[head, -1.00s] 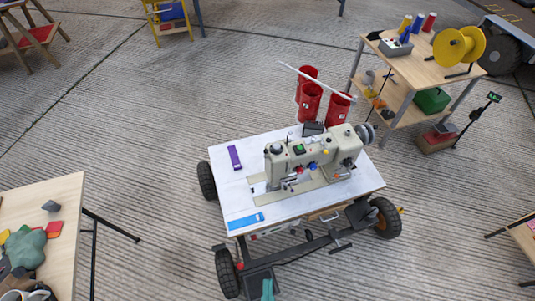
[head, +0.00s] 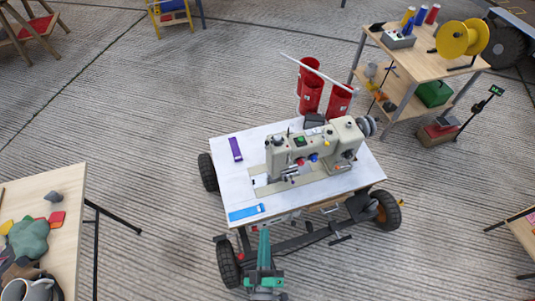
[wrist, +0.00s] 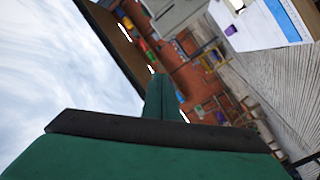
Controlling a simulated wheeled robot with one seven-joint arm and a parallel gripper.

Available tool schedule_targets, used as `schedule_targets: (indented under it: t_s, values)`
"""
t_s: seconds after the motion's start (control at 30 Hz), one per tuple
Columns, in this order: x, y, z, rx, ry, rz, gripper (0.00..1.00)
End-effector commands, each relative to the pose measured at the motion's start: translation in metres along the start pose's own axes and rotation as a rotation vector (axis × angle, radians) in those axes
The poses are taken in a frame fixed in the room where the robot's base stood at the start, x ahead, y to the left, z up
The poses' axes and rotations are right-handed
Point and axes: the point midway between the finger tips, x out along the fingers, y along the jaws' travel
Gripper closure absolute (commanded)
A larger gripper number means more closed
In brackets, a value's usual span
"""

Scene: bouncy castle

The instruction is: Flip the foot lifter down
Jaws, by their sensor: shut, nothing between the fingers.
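The cream sewing machine (head: 312,152) stands on a white-topped wheeled table (head: 222,190). Its needle and presser-foot end (head: 288,175) faces the left part of the table. The foot lifter is too small to make out, so I cannot tell whether it is up or down. My green gripper (head: 264,238) is shut and empty, low in the head view, in front of the table's near edge and apart from the machine. In the wrist view my gripper (wrist: 162,95) fills the lower middle, and the machine's head cannot be made out there.
A blue strip (head: 246,212) and a purple piece (head: 235,149) lie on the table's left side. Red bins (head: 311,92) with a white pole stand behind it. A shelf cart (head: 415,62) stands at the back right, and another table (head: 60,200) at the left.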

Motion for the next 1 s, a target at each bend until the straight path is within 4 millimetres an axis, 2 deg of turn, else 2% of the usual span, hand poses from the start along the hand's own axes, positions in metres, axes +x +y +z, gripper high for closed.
schedule_targets:
  t_s: [0.03,0.3,0.5,0.7,1.0]
  values:
    - [0.021,-0.007,0.006,-0.062,0.02,0.021,1.0]
    - [0.116,-0.027,0.028,-0.421,0.087,0.139,1.0]
    - [0.169,-0.027,0.035,-0.62,0.104,0.214,1.0]
    - [0.19,-0.028,0.035,-0.704,0.112,0.243,1.0]
    - [0.191,-0.03,0.033,-0.711,0.115,0.243,1.0]
